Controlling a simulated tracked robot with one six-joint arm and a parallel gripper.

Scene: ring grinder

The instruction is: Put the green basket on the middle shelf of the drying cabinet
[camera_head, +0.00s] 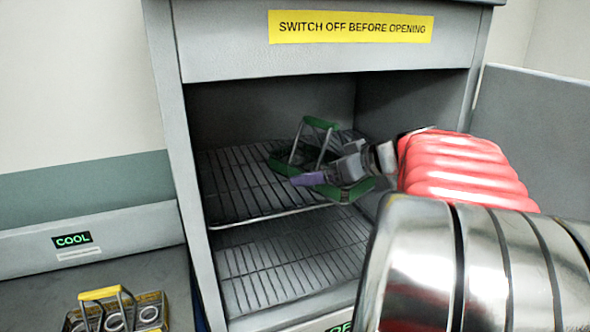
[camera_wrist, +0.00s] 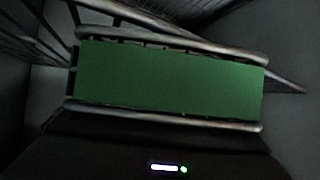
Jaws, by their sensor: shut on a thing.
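The green basket (camera_head: 345,192) has a green handle grip (camera_head: 320,122) on two metal legs. It is inside the open drying cabinet (camera_head: 192,150), over the right part of the upper (camera_head: 235,180) of two visible wire shelves. I cannot tell whether its base touches the wires. My gripper (camera_head: 316,178) reaches in from the right and is shut on the basket; a purple finger pad shows at its tip. The exact part held is unclear. In the wrist view a broad green part of the basket (camera_wrist: 170,80) fills the middle, between metal rods.
A lower wire shelf (camera_head: 285,265) looks empty. The left part of the upper shelf is clear. Cabinet side walls and a top panel with a yellow sign (camera_head: 350,27) frame the opening. A yellow-handled basket (camera_head: 100,293) with rings stands lower left, by a COOL label (camera_head: 72,240).

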